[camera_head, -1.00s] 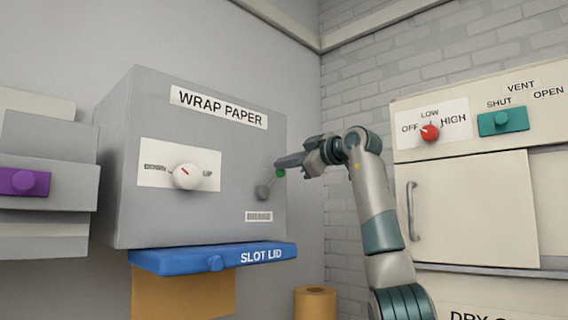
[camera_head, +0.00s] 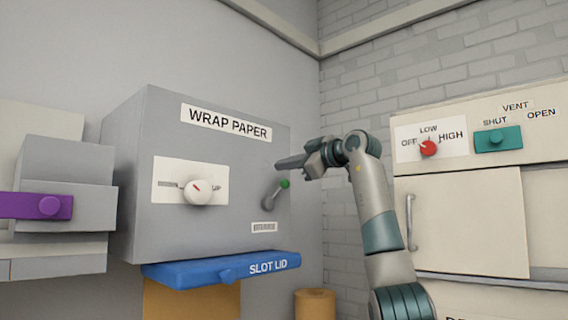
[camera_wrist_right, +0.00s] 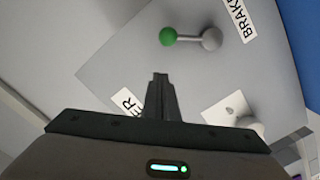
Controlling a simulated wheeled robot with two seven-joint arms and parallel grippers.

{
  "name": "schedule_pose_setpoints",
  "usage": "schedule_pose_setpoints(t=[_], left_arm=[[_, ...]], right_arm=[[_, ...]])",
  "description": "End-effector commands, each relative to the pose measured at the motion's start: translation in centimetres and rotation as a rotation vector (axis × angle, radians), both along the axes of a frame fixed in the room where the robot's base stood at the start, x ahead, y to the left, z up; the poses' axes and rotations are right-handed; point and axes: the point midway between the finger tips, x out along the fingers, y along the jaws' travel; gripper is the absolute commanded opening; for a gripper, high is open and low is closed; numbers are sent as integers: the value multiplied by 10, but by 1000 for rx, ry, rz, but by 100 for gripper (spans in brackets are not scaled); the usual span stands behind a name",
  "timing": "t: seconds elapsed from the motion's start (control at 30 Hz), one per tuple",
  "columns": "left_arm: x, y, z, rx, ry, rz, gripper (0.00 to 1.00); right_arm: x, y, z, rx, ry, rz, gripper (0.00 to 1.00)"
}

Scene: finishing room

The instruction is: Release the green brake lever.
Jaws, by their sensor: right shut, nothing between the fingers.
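The brake lever has a green ball end (camera_head: 285,184) and a grey pivot (camera_head: 267,198) on the front of the grey wrap paper box (camera_head: 135,180). It tilts up to the right, above a small label. In the right wrist view the green ball (camera_wrist_right: 167,36) and its grey pivot (camera_wrist_right: 211,39) lie beyond the fingertips, beside the BRAKE label (camera_wrist_right: 238,17). My right gripper (camera_head: 279,164) is shut and empty, just above the green ball and apart from it. Its closed fingers (camera_wrist_right: 160,76) also show in the wrist view. My left gripper is not in view.
A white dial (camera_head: 197,191) sits left of the lever. A blue slot lid (camera_head: 220,269) juts out below the box. A purple-fronted block (camera_head: 35,206) stands at left. A cream cabinet (camera_head: 460,210) with a red knob (camera_head: 428,148) and teal vent slider (camera_head: 498,139) is at right.

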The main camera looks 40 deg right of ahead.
Motion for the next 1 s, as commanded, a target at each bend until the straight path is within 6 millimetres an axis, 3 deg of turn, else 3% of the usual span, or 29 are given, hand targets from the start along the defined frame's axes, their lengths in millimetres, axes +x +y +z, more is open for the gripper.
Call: schedule_pose_setpoints(t=[0.07, 0.13, 0.7, 1.0], left_arm=[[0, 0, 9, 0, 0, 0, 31], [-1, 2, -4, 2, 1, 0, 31], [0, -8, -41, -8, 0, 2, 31], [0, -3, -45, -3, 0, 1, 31]], right_arm=[[0, -3, 7, 1, 1, 1, 0], [-9, -3, 1, 0, -2, 1, 0], [-87, -6, 5, 0, -4, 2, 0], [-100, -7, 7, 1, 0, 1, 0]])
